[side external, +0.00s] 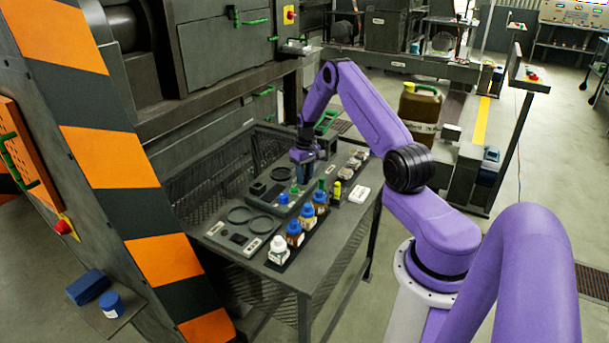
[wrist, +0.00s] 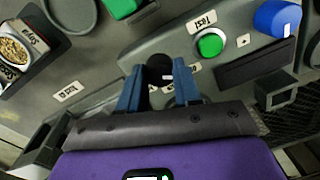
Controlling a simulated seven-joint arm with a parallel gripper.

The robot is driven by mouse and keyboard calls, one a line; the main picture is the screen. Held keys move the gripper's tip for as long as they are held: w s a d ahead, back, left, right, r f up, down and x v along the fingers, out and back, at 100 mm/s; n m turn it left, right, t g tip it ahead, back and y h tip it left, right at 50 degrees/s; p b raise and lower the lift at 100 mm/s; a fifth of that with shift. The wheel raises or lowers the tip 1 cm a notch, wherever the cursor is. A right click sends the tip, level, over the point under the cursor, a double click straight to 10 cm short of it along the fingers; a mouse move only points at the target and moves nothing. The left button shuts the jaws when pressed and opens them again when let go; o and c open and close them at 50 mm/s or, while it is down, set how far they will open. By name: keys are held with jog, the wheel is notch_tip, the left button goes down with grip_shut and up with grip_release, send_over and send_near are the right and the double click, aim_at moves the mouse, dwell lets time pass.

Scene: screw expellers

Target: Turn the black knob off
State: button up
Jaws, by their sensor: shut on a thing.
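The black knob (wrist: 160,67) sits on a grey panel in the wrist view, with a small white mark on it. My gripper (wrist: 161,78) has its two blue fingers on either side of the knob, shut on it. In the side view my gripper (side external: 301,177) points down over the devices on the table, and the knob is hidden there. A green button (wrist: 210,45) with a "TEST" label is on the same panel, to the right of the knob.
A dark mesh table (side external: 330,270) carries several small bottles in a row, including a white-capped one (side external: 278,248). A grey plate with dark rings (side external: 240,215) lies beside them. A striped machine frame (side external: 140,200) rises at left.

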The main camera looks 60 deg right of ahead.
jog(key=o, duration=1)
jog(key=shift+o, duration=0.2)
notch_tip(320, 180, up, 18)
jog(key=shift+s+d+f, duration=0.15)
jog(key=shift+d+f, duration=0.1)
jog(key=shift+d, duration=0.1)
